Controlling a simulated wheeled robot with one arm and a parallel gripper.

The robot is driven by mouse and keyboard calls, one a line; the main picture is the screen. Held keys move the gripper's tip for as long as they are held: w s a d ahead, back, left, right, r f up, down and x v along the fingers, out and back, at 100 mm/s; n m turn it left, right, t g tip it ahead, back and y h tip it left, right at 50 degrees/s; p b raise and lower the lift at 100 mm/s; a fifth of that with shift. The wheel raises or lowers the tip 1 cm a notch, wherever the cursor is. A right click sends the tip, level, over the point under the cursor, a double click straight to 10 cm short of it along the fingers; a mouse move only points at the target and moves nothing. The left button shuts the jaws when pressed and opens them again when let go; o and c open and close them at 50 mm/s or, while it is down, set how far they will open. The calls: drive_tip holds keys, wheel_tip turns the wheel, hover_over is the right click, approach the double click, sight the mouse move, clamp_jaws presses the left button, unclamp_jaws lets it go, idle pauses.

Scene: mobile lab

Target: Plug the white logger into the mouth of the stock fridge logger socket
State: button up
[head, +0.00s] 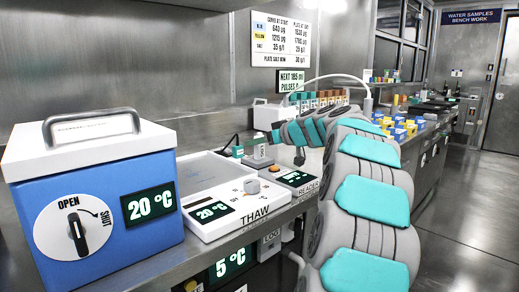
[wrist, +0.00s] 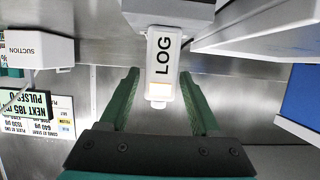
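The white logger (wrist: 161,60), marked LOG, is in the wrist view with a small lit patch near its lower end. Its upper end meets a grey block (wrist: 180,10). My gripper (wrist: 160,72) has its green fingers on both sides of the logger, with a visible gap on the left and a narrow one on the right. In the head view a small white upright body (head: 259,145), likely the logger, stands behind the thaw unit between teal finger parts. A LOG label (head: 271,237) is on the bench front beside the 5.0 °C display (head: 230,263). The socket mouth is not clearly visible.
A blue box (head: 95,215) with a white lid stands at the left on the bench. The thaw unit (head: 215,205) and the reader (head: 297,180) are beside it. Coloured boxes (head: 400,128) stand farther along. The floor (head: 465,215) at right is clear.

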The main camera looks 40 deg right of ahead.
clamp_jaws()
drive_tip(key=shift+r, duration=0.15)
idle(0.4)
